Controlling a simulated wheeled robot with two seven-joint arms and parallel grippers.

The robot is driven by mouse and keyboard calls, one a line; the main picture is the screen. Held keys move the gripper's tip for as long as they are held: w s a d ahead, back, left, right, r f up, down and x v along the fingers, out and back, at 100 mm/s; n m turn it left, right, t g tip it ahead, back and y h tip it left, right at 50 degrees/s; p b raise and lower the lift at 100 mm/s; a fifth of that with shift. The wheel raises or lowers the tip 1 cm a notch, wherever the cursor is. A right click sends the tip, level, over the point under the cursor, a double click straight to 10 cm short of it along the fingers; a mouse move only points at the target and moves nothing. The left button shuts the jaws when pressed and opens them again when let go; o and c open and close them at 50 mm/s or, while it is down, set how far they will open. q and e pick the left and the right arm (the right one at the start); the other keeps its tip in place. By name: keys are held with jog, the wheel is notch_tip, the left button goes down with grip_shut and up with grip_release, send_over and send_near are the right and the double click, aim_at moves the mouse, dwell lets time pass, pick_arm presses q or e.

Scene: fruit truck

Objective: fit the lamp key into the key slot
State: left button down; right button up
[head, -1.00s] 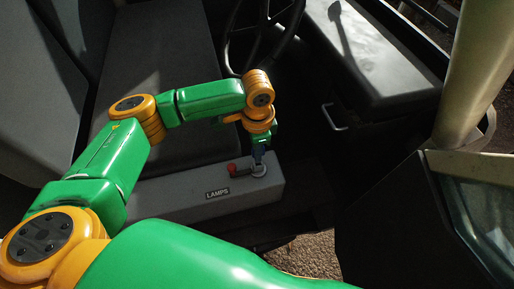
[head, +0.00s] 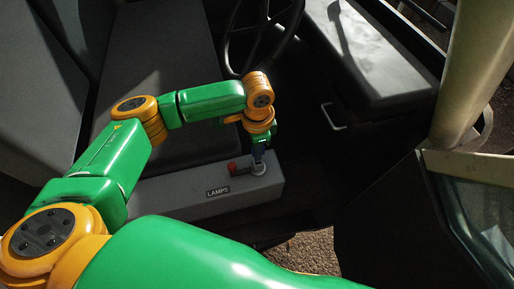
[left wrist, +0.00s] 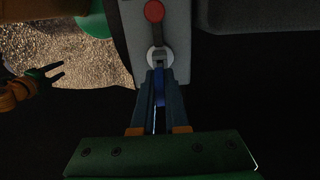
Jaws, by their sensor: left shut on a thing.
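My left gripper (head: 258,154) is shut on the lamp key, pointing down over the grey lamps box. The key's blue part (left wrist: 159,88) shows between the fingers in the left wrist view. The key slot (head: 259,169) is a pale round fitting on top of the box; it also shows in the left wrist view (left wrist: 151,56), right at the fingertips. The key's front end meets or overlaps the slot, and I cannot tell how deep it sits. My right gripper (left wrist: 57,73) shows at the left of the left wrist view, with its dark fingers apart and empty.
A red knob (head: 232,167) on a lever stands beside the slot. The grey box (head: 195,208) carries a LAMPS label. A seat (head: 180,55) lies behind my left arm, the steering wheel (head: 229,52) beyond it. The door frame (head: 390,215) is at right.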

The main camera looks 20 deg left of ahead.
pick_arm(q)
jog(key=shift+f+b, duration=0.5)
jog(key=shift+f, duration=1.1)
jog(key=c, duration=0.9)
grip_release()
jog(key=shift+o, duration=0.2)
notch_tip(320, 180, up, 7)
jog(key=shift+r+b, duration=0.1)
jog(key=shift+b, duration=0.5)
